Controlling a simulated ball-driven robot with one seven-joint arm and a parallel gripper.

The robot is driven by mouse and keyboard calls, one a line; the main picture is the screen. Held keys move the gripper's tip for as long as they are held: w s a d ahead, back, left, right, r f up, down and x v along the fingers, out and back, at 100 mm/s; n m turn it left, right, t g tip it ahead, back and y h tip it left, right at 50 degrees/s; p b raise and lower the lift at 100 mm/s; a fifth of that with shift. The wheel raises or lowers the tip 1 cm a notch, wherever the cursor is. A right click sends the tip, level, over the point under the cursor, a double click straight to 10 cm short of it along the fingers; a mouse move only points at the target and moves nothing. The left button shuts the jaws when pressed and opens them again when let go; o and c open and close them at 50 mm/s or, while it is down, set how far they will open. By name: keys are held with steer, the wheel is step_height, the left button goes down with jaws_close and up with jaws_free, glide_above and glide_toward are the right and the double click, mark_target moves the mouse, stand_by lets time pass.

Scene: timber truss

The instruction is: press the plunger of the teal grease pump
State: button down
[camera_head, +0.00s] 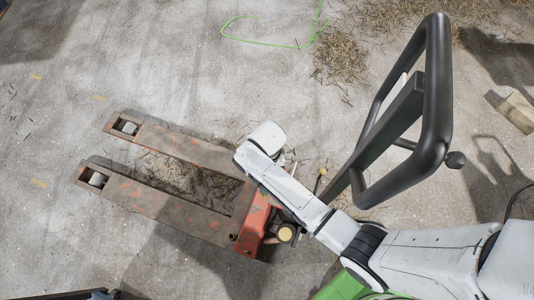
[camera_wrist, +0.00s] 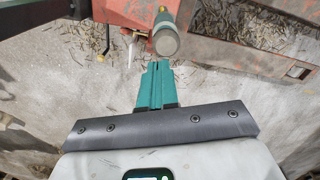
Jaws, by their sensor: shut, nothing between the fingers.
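The teal grease pump (camera_wrist: 165,16) shows at the top centre of the wrist view, beside red metalwork. Its round grey plunger top (camera_wrist: 166,43) faces my camera. My gripper (camera_wrist: 157,66) has teal fingers, which are shut together and empty. In the wrist view the fingertips lie just below the plunger top, with a small gap in the picture; I cannot tell the true distance or whether they touch. In the head view my white arm covers the gripper. A pale yellowish round cap there, by the red frame, cannot be surely matched to the pump.
An orange-red pallet jack (camera_head: 250,232) stands on the concrete floor, its worn forks pointing left. Its black loop handle (camera_head: 437,95) rises at the right, close to my arm. Straw (camera_head: 340,55) lies scattered. A wooden block (camera_head: 517,112) lies at the far right. The upper-left floor is mostly clear.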

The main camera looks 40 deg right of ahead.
step_height(320, 180, up, 8)
steer(key=shift+r, duration=0.2)
steer(key=shift+w, duration=0.1)
stand_by(0.4)
steer(key=shift+s+a+r+b, duration=0.15)
steer(key=shift+s+r+b, duration=0.25)
steer(key=shift+r+b, duration=0.25)
steer(key=shift+s+a+r+b, duration=0.15)
steer(key=shift+s+r+b, duration=0.25)
steer(key=shift+r+b, duration=0.2)
step_height(320, 180, down, 14)
steer(key=shift+f+b, duration=0.1)
steer(key=shift+b, duration=0.3)
